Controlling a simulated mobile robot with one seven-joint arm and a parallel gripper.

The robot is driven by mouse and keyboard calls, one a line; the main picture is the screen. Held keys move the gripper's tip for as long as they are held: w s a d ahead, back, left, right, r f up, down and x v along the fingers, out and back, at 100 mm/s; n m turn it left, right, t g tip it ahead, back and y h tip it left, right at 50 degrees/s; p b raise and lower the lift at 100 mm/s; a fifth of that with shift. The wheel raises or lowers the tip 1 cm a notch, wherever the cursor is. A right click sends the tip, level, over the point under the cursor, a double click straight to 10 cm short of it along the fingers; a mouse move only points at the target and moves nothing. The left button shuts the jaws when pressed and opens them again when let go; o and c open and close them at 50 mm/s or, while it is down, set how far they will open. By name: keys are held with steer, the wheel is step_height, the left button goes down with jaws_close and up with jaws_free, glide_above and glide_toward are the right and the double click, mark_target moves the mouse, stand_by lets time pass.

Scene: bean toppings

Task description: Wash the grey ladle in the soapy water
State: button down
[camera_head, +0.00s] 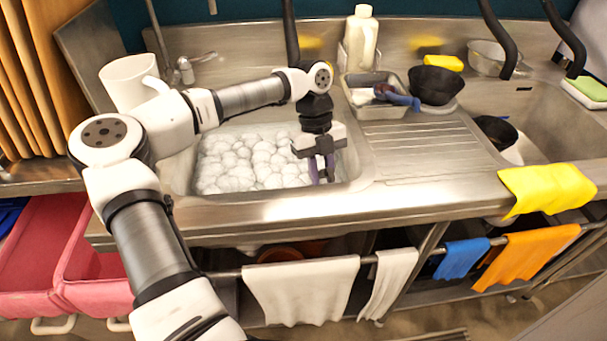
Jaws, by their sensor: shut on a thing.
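The soapy water is a sink basin full of white suds (240,163), left of centre in the head view. My gripper (322,176) points down over the right end of this basin, its fingertips close to or at the suds. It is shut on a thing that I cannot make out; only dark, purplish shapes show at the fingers. The grey ladle cannot be clearly seen anywhere; any part of it in the suds or behind the fingers is hidden.
A ribbed steel drainboard (437,140) lies clear right of the basin. Behind it stand a steel tray (378,108), a black bowl (435,84) and a white bottle (361,40). A white jug (130,82) stands at the back left. A yellow cloth (545,188) hangs over the front edge.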

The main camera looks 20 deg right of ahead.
steer(key=shift+w+a, duration=0.65)
steer(key=shift+a, duration=1.5)
steer(key=shift+s+d, duration=0.2)
steer(key=shift+d, duration=0.55)
steer(key=shift+s+d, duration=0.25)
steer(key=shift+d, duration=0.45)
steer(key=shift+s+d, duration=0.2)
steer(key=shift+d, duration=0.55)
